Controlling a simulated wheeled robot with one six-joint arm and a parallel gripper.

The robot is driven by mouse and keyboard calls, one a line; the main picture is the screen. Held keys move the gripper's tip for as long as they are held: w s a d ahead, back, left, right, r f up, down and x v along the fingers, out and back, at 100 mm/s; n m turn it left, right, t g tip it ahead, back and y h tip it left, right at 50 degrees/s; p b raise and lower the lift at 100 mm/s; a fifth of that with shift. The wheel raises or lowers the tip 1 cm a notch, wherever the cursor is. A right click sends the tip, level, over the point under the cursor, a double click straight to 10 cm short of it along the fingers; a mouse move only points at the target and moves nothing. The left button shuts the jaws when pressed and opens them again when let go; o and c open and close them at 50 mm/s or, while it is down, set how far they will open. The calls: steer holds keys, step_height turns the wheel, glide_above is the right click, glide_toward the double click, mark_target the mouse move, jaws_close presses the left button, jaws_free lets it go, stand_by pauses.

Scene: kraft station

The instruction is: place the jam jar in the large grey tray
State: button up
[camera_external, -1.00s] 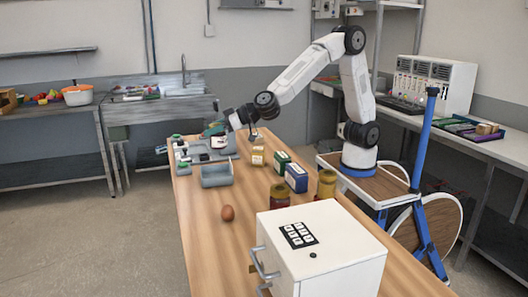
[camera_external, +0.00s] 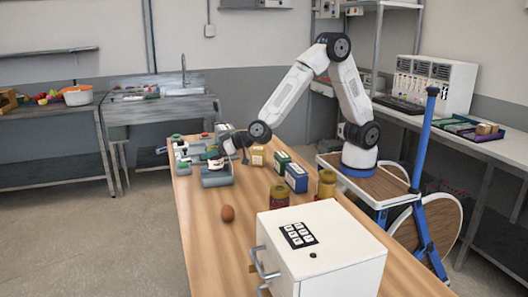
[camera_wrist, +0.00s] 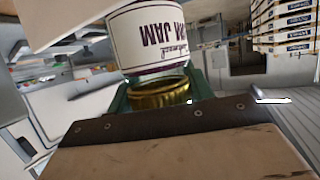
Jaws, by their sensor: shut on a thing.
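The jam jar (camera_wrist: 152,38) has a white label with dark "JAM" lettering and a gold lid; it fills the upper middle of the wrist view, upside down in that picture. My gripper (camera_wrist: 160,92) is shut on it, its green fingers beside the gold lid. In the external view my gripper (camera_external: 214,153) is over the large grey tray (camera_external: 217,182), near the tray's far part. The jar (camera_external: 215,164) shows small below it, at the tray. Whether the jar touches the tray floor cannot be told.
Small items and grey holders (camera_external: 183,150) stand at the table's far left end. Yellow, green and blue boxes (camera_external: 296,177) stand right of the tray, with jars (camera_external: 326,184) nearer. A brown egg (camera_external: 228,213) lies in front. A white cabinet (camera_external: 320,250) fills the near end.

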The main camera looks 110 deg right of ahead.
mark_target(211, 162)
steer(key=shift+f, duration=2)
steer(key=shift+f, duration=0.1)
steer(key=o, duration=1.2)
steer(key=shift+f, duration=0.1)
